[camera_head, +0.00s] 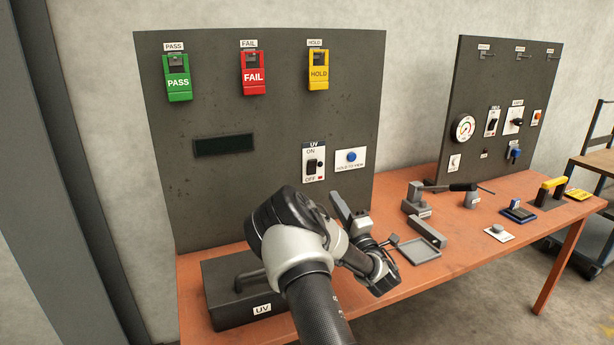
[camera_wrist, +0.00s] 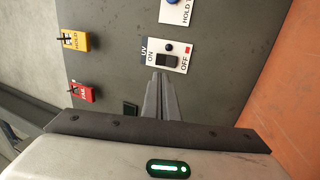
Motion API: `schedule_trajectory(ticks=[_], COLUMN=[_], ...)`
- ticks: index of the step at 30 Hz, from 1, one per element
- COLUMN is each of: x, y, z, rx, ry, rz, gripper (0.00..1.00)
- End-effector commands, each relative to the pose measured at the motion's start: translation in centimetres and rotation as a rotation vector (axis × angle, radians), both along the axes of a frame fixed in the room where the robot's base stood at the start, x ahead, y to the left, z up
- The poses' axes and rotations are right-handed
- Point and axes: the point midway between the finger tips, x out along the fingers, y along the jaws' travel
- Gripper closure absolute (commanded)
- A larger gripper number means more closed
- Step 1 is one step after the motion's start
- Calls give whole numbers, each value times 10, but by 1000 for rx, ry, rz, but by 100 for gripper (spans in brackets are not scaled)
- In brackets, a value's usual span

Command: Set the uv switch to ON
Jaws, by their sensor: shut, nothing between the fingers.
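The uv switch is a black rocker (camera_head: 311,167) on a white plate (camera_head: 306,153) marked UV, ON at the top and OFF at the bottom, on the dark upright panel. A small red mark shows beside OFF. In the wrist view the rocker (camera_wrist: 168,62) lies sideways, with ON to the left and OFF to the right. Which way it is tipped I cannot tell. My gripper (camera_head: 337,197) is shut and empty, below and right of the switch in the head view. In the wrist view its fingertips (camera_wrist: 160,75) overlap the plate's edge near the ON end; contact is unclear.
A white plate with a blue button (camera_head: 351,157) sits right of the switch. PASS (camera_head: 178,83), FAIL (camera_head: 253,79) and HOLD (camera_head: 318,74) tags hang above. A dark UV box (camera_head: 225,304) stands on the orange table (camera_head: 470,240). A grey tray (camera_head: 419,251) lies right of my arm.

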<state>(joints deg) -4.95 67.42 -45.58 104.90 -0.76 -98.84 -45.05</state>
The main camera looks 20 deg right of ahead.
Motion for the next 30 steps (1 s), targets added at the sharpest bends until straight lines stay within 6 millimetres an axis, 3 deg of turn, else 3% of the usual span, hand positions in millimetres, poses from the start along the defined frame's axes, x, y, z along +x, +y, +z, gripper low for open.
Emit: schedule_trajectory(ticks=[11, 16, 30], x=[-1, 8, 96], y=[3, 4, 7], z=[-3, 0, 28], rx=[-17, -16, -16], ry=[-6, -7, -8], rz=[13, 15, 16], gripper=[100, 100, 100])
